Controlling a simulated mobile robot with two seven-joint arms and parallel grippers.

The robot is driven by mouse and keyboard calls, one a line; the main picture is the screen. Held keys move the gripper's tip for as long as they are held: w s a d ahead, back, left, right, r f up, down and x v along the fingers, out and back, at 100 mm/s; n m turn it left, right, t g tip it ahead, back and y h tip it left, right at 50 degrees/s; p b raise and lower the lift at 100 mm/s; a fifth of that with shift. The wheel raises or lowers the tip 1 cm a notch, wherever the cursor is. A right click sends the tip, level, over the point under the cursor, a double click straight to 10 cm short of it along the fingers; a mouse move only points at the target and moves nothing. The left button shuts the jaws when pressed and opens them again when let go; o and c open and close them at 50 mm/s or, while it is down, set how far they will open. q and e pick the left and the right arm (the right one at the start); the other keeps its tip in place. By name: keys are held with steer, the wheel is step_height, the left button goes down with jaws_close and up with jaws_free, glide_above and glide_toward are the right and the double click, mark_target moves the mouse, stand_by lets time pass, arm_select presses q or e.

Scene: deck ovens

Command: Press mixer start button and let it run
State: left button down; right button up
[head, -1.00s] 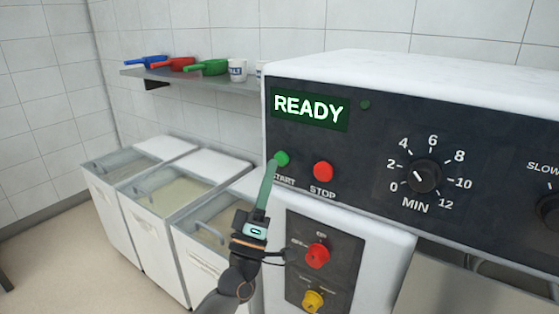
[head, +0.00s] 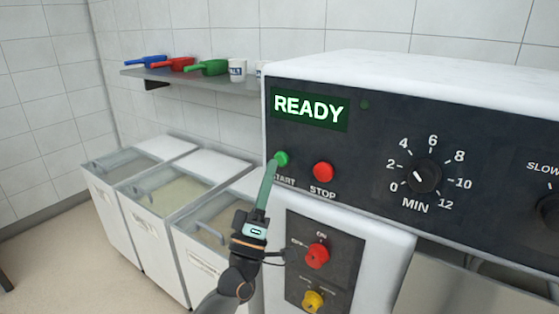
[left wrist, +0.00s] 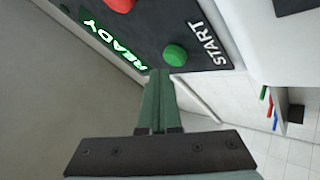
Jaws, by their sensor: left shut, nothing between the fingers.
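The mixer's dark control panel (head: 385,150) fills the right of the head view. Its display (head: 309,109) reads READY in green. The round green START button (head: 283,158) sits below the display; it also shows in the left wrist view (left wrist: 175,55). The red STOP button (head: 323,172) is to its right. My left gripper (head: 274,166) is shut and empty, with its fingertips at the START button's lower left edge in the head view. In the left wrist view the fingertips (left wrist: 160,74) end just short of the button's image; I cannot tell whether they touch it. My right gripper is not in view.
The MIN dial (head: 425,176) is on the panel's right. A red knob (head: 317,256) and a yellow knob (head: 313,301) sit on a lower plate. White bins (head: 158,235) stand at left under a shelf (head: 190,77) with coloured scoops and cups.

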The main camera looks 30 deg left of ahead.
arm_select(q)
steer(key=shift+w, duration=0.1)
stand_by(0.5)
steer(key=shift+w, duration=0.35)
steer(key=shift+w, duration=0.4)
stand_by(0.6)
steer(key=shift+s, duration=0.85)
steer(key=shift+s+a+p, duration=0.2)
steer(key=shift+s+p, duration=0.65)
steer(key=shift+s, duration=1.65)
